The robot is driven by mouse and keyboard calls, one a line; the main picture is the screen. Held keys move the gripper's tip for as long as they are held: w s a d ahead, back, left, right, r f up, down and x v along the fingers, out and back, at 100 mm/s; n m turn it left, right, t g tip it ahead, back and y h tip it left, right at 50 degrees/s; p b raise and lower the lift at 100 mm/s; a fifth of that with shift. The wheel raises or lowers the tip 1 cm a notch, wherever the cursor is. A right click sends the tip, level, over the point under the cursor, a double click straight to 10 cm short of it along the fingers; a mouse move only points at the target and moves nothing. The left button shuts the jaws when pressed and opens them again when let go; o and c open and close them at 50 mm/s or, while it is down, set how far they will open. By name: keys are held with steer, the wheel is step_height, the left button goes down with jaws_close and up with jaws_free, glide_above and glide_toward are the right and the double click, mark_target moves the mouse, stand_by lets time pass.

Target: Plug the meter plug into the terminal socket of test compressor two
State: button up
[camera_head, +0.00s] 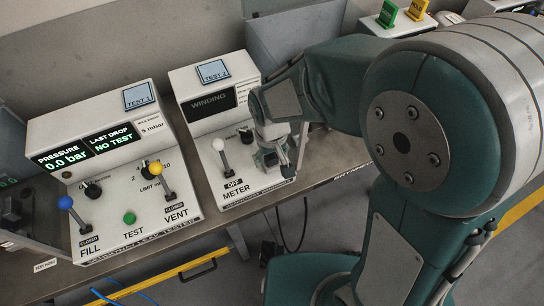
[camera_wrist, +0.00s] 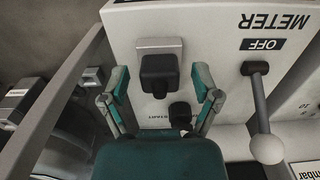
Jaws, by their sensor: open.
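A black block that looks like the meter plug (camera_wrist: 159,76) sits on a grey square plate on the meter's sloped front panel. In the wrist view, my gripper (camera_wrist: 162,80) is open, with one finger on each side of the black block and a gap on both sides. In the head view, my gripper (camera_head: 275,158) is over the right part of the TEST 2 winding meter (camera_head: 207,119) and hides the plug there. A dark cable (camera_head: 303,228) hangs below the bench edge. I cannot make out the terminal socket of test compressor two.
The meter's white-knobbed lever (camera_head: 219,147) stands left of my gripper, by the OFF label. A black knob (camera_wrist: 180,113) is close to the plug. The TEST 1 leak tester (camera_head: 118,180) is farther left. Green and yellow tags (camera_head: 388,14) stand at the back right.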

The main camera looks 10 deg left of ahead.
mark_target(271, 155)
jaws_close()
steer(key=shift+r, duration=0.1)
steer(key=shift+r, duration=2.95)
